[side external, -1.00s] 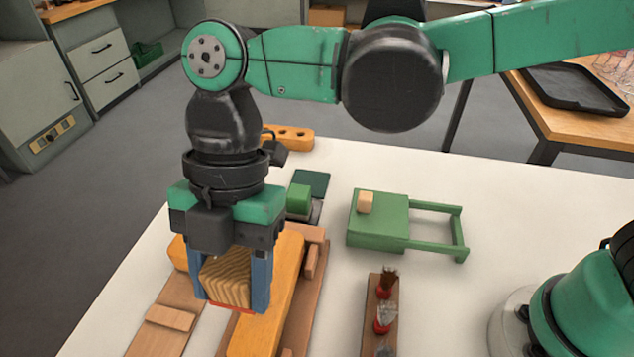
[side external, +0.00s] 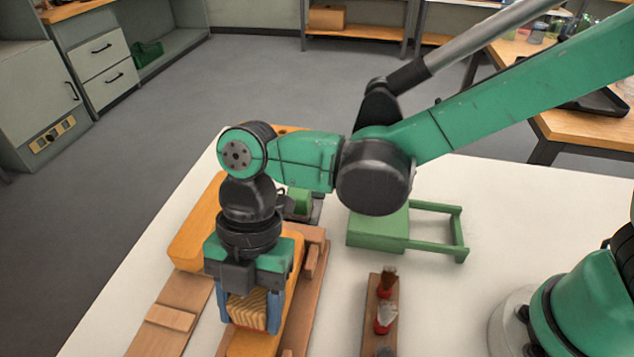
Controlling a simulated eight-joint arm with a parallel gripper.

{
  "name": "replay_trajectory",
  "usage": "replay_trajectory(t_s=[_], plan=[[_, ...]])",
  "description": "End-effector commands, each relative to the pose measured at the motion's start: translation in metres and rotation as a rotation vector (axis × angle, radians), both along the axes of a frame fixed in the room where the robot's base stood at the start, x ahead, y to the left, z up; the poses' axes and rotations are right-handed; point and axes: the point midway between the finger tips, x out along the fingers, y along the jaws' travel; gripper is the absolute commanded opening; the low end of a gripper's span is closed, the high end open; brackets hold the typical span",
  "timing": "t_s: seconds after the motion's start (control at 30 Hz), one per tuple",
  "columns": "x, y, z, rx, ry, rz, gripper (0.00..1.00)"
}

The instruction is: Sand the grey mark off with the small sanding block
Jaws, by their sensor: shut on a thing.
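My gripper (side external: 248,318) points down, its two blue fingers shut on a small wood-grained sanding block (side external: 247,308) with a red lower edge. The block is over the near part of a long yellow-orange wooden piece (side external: 254,345). Its underside is low at the wood's top face, but I cannot tell whether it touches. The wooden piece lies on a brown board (side external: 314,285) and runs back behind my gripper. I see no grey mark; my gripper and the block cover part of the wood.
Another yellow-orange piece (side external: 200,228) lies at the left, behind a brown board with a small cleat (side external: 171,318). A green block (side external: 299,200) stands behind my wrist. A green stand (side external: 378,232) and a narrow rack of tufts (side external: 372,335) are to the right. White tabletop is clear between them.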

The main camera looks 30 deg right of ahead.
Motion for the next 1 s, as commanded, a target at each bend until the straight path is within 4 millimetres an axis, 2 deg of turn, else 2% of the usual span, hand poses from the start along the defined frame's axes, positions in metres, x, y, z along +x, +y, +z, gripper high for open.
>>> replay_trajectory(t_s=[0.7, 1.0], plan=[[0.047, -0.047, -0.002, -0.001, 0.0, -0.004, 0.0], [0.024, -0.024, -0.002, 0.0, 0.0, 0.003, 0.0]])
